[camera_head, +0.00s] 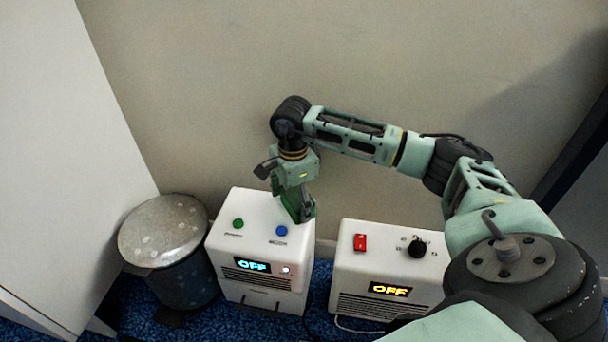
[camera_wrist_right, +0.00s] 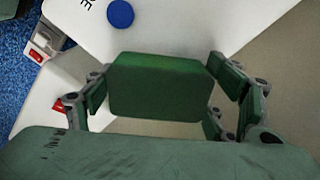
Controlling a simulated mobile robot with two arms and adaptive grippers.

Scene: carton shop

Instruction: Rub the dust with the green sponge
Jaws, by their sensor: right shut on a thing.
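The green sponge (camera_wrist_right: 156,86) is a dark green block between the fingers of my right gripper in the right wrist view. My right gripper (camera_head: 299,207) is shut on it. In the head view the gripper points down at the right side of the left white box (camera_head: 262,232), close to its top right edge. I cannot tell whether the sponge touches the box. The sponge is mostly hidden by the gripper in the head view. I cannot make out any dust. My left gripper is not in view.
The left box has a green button (camera_head: 238,223), a blue button (camera_head: 281,231) and an OFF display. A second white box (camera_head: 345,268) with a red switch (camera_head: 360,242) and black knob (camera_head: 417,248) stands to the right. A metal bin (camera_head: 185,282) stands left. The wall is behind.

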